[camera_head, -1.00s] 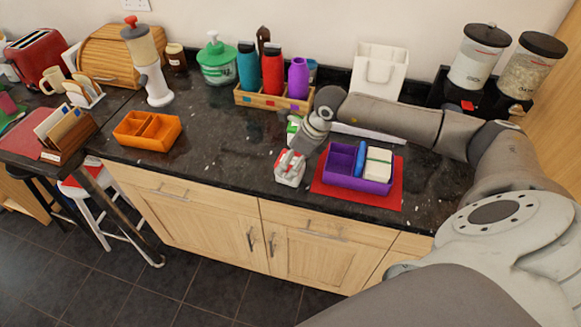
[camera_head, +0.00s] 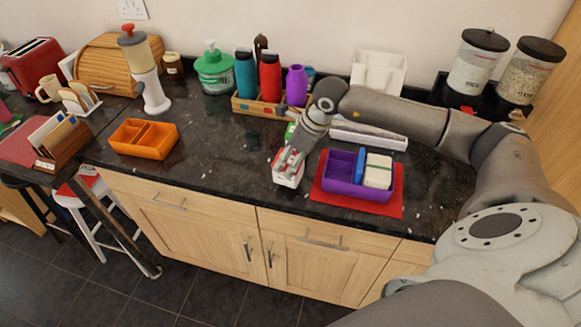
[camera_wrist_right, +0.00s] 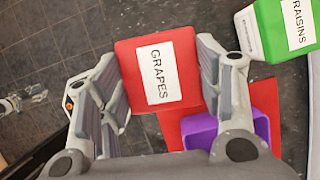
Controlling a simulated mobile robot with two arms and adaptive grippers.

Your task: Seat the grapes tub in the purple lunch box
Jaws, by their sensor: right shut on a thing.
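The grapes tub (camera_head: 288,170) has a red lid and a pale body. The right wrist view shows its lid (camera_wrist_right: 185,60) with a white GRAPES label. My right gripper (camera_head: 291,157) is shut on it, with one finger on each side of the lid in the right wrist view (camera_wrist_right: 160,80). The tub is left of the purple lunch box (camera_head: 337,187), near the counter's front edge; its exact height is unclear. The box's left compartments look empty; a blue item (camera_head: 360,166) and a white-lidded tub (camera_head: 379,170) fill its right part. My left gripper is out of view.
The lunch box sits on a red mat (camera_head: 393,209). A green-lidded RAISINS tub (camera_wrist_right: 285,25) lies close to my right gripper. Behind stand a wooden crate (camera_head: 252,107) of bottles and a white tray (camera_head: 385,140). An orange box (camera_head: 143,152) is at left, with clear counter between.

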